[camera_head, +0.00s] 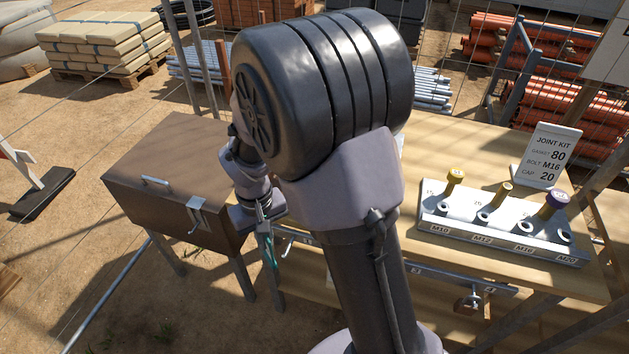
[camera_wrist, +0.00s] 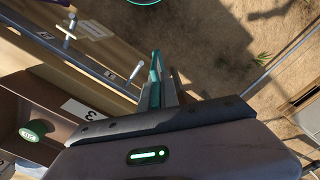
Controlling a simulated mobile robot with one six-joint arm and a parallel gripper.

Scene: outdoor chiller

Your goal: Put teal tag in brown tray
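My gripper (camera_wrist: 156,80) points away from the wrist, its fingers close together on a thin teal piece, seemingly the teal tag (camera_wrist: 155,66), seen nearly edge-on. In the head view the teal tag (camera_head: 271,252) shows as a narrow strip hanging below my gripper (camera_head: 263,222), between the brown box and the wooden bench. Part of a teal ring (camera_wrist: 145,2) shows at the top edge of the wrist view; I cannot tell whether it belongs to the tag.
A brown lidded box (camera_head: 165,165) on legs stands left of my gripper. The wooden bench (camera_head: 455,150) carries a white bolt rack (camera_head: 500,225) and a joint kit sign (camera_head: 546,155). Numbered hooks and a padlock (camera_head: 467,302) line its front edge. A green knob (camera_wrist: 33,131) shows in the wrist view.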

